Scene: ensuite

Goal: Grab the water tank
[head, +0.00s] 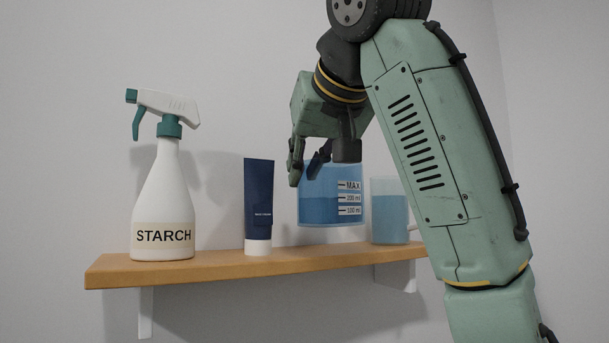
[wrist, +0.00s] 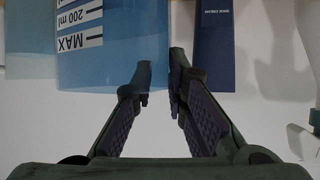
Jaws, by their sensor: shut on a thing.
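The water tank (head: 332,205) is a clear blue container with a MAX mark and ml lines, partly filled with blue liquid. It hangs roughly upright a little above the shelf, with a gap under its base. My gripper (head: 307,168) is at its upper left and is shut on it. In the wrist view, the tank (wrist: 105,65) fills the upper left, and my fingers (wrist: 161,85) close around its right edge. The exact contact is partly hidden. A dark piece at the tank's top is unclear.
A wooden shelf (head: 200,265) carries a STARCH spray bottle (head: 162,205), a dark blue tube (head: 258,195) left of the tank and a pale blue cup (head: 388,215) close on its right. The wall stands behind. Shelf space directly below the tank is clear.

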